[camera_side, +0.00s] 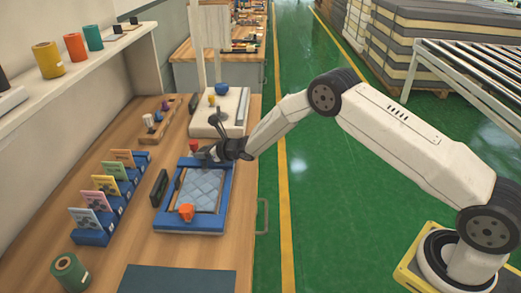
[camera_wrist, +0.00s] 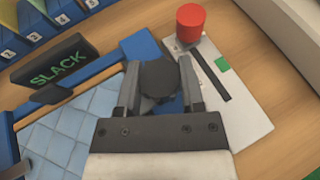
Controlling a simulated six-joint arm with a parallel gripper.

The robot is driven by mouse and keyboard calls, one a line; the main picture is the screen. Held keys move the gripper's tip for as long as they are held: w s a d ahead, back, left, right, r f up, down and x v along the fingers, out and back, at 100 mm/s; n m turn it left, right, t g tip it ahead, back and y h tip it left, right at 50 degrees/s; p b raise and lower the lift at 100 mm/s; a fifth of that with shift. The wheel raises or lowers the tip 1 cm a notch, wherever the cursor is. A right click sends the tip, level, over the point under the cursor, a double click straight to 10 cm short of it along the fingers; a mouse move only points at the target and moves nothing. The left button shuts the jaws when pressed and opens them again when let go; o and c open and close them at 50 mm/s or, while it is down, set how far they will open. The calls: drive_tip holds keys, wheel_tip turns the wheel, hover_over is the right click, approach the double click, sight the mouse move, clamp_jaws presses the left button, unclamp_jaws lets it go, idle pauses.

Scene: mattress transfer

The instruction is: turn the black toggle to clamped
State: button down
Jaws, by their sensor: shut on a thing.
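My gripper (camera_side: 211,154) is over the far end of the blue frame (camera_side: 228,196), which holds a quilted pale blue mattress panel (camera_side: 202,190). In the wrist view its two fingers are shut on a round black toggle knob (camera_wrist: 158,78), one finger on each side. The fingers hide the knob's sides and base. A black plate reading SLACK (camera_wrist: 56,64) stands beside the frame. The quilted panel (camera_wrist: 75,125) also shows in the wrist view, at lower left.
A red knob (camera_wrist: 190,22) stands on a white plate (camera_wrist: 245,125) with a black slot and green mark. An orange knob (camera_side: 186,212) is at the frame's near end. A blue card rack (camera_side: 110,205) stands left. The bench's right edge has a handle (camera_side: 262,216).

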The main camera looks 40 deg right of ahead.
drive_tip(key=shift+r+m+t+h, duration=0.15)
drive_tip(key=shift+m+t+h, duration=0.15)
drive_tip(key=shift+m+h, duration=0.75)
drive_tip(key=shift+c, duration=1.5)
unclamp_jaws()
drive_tip(key=shift+o, duration=0.4)
drive_tip(key=shift+s, duration=0.2)
drive_tip(key=shift+v, duration=1.1)
wheel_tip(320, 180, up, 7)
drive_tip(key=shift+s+r, duration=0.15)
drive_tip(key=shift+s, duration=0.05)
